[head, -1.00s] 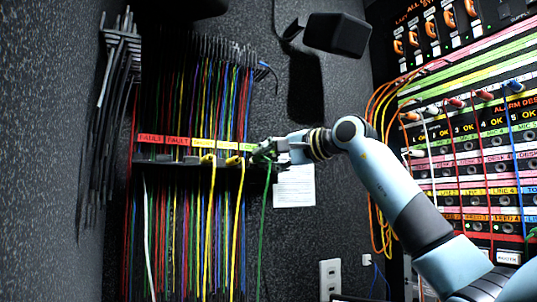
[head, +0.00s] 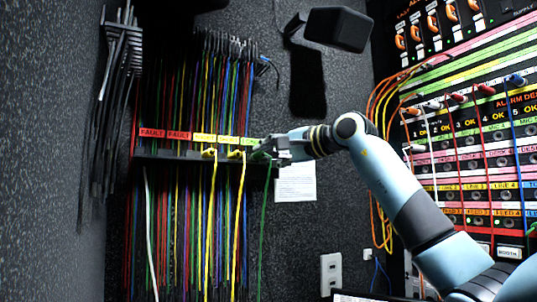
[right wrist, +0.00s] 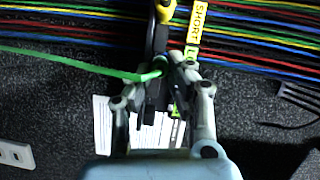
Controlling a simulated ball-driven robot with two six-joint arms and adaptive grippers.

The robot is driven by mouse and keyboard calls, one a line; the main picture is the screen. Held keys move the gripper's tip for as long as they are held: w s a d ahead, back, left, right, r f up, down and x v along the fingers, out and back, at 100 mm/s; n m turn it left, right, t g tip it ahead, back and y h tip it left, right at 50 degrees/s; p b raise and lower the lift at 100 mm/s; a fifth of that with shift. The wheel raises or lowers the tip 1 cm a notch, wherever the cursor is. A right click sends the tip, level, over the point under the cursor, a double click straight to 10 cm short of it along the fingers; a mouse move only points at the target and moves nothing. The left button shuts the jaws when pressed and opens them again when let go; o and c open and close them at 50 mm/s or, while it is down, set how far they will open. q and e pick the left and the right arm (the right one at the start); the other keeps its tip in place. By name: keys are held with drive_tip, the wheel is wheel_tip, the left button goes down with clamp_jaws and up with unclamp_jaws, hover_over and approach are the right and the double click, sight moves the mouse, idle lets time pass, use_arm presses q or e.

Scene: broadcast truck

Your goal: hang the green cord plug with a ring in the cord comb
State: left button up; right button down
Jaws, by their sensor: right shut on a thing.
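The cord comb (head: 178,155) is a dark bar across the hanging cords, with red, yellow and green labels above it. Yellow plugs hang in its right half. My right gripper (head: 262,151) is at the comb's right end, by the green label. In the right wrist view my right gripper (right wrist: 163,76) is shut on the green cord plug (right wrist: 160,64), mostly hidden between the fingers. Its green cord (right wrist: 80,64) runs off left there and hangs straight down in the head view (head: 263,215). I cannot tell whether the plug's ring sits in a slot. My left gripper is out of view.
A bundle of coloured cords (head: 215,85) hangs behind the comb. Dark prongs (head: 122,40) stick out at the upper left. A patch panel (head: 470,165) with cords fills the right. A paper sheet (head: 295,184) and wall socket (head: 330,273) are below the gripper.

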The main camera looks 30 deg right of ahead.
drive_tip(key=shift+f, duration=0.15)
idle(0.3)
drive_tip(key=shift+c, duration=0.4)
unclamp_jaws()
idle(0.3)
drive_tip(key=shift+s, duration=0.15)
drive_tip(key=shift+s+a+b, duration=0.1)
drive_tip(key=shift+s+b, duration=0.6)
drive_tip(key=shift+s, duration=0.6)
drive_tip(key=shift+s, duration=0.1)
